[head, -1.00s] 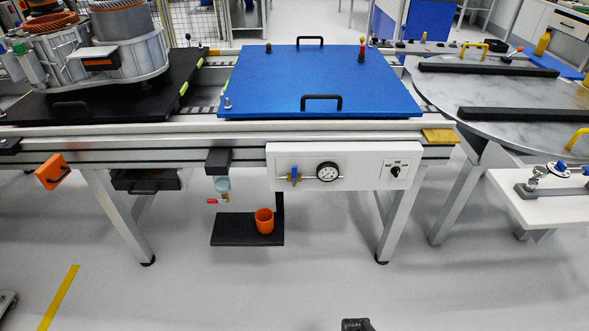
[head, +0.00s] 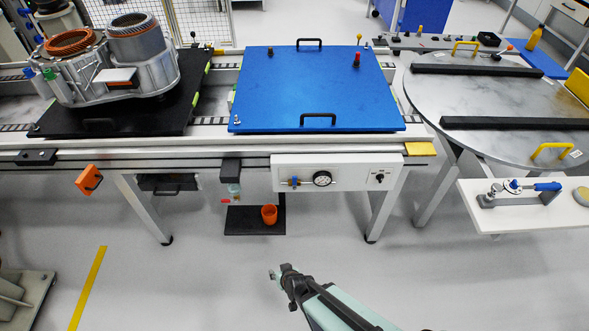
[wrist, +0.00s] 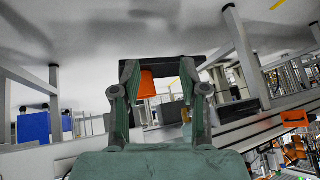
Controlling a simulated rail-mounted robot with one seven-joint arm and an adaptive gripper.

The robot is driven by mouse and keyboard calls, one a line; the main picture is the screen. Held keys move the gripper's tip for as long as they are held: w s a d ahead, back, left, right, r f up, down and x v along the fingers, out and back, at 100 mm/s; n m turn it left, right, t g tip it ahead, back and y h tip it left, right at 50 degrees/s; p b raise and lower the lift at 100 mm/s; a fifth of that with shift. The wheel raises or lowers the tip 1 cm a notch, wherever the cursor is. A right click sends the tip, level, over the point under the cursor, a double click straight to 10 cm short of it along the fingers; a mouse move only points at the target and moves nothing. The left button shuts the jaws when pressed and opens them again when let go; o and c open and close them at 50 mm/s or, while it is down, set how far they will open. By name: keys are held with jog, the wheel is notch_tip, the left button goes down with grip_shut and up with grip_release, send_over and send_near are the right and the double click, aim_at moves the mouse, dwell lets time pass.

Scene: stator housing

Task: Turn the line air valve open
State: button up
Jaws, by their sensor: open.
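The line air valve (head: 294,182) is a small fitting with a blue handle on a thin horizontal pipe. It sits at the left of the white panel (head: 350,172) on the bench front, beside a round pressure gauge (head: 322,178). The handle looks upright, across the pipe, but is small in view. My gripper (head: 273,274) is in front of the bench, below and apart from the valve, over open floor. In the wrist view my gripper (wrist: 159,80) has its fingers spread with nothing held. I cannot make out the valve there.
An orange cup (head: 269,214) stands on a low black shelf (head: 240,222) below the panel. A filter bowl (head: 234,188) with a red lever hangs left of the panel. An orange handle piece (head: 88,180) juts out farther left.

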jog(key=w+r+m+t+p, duration=0.1)
jog(key=w+r+t, duration=0.55)
jog(key=r, duration=0.45)
jog(key=m+t+h, duration=0.2)
jog(key=t+h, duration=0.1)
jog(key=t, duration=0.2)
send_near(294, 180)
jog(key=w+b, duration=0.2)
jog(key=b, duration=0.5)
jog(key=w+f+b, duration=0.1)
jog(key=w+b, duration=0.1)
jog(key=b, duration=0.5)
jog(key=shift+w+a, duration=0.15)
jog(key=shift+w, duration=0.15)
jog(key=shift+w+a+r, duration=0.1)
jog(key=shift+w, duration=1.4)
jog(key=shift+w+a+r, duration=0.1)
jog(key=shift+w+r, duration=0.05)
jog(key=shift+w, duration=1.35)
jog(key=shift+c, duration=0.4)
grip_shut()
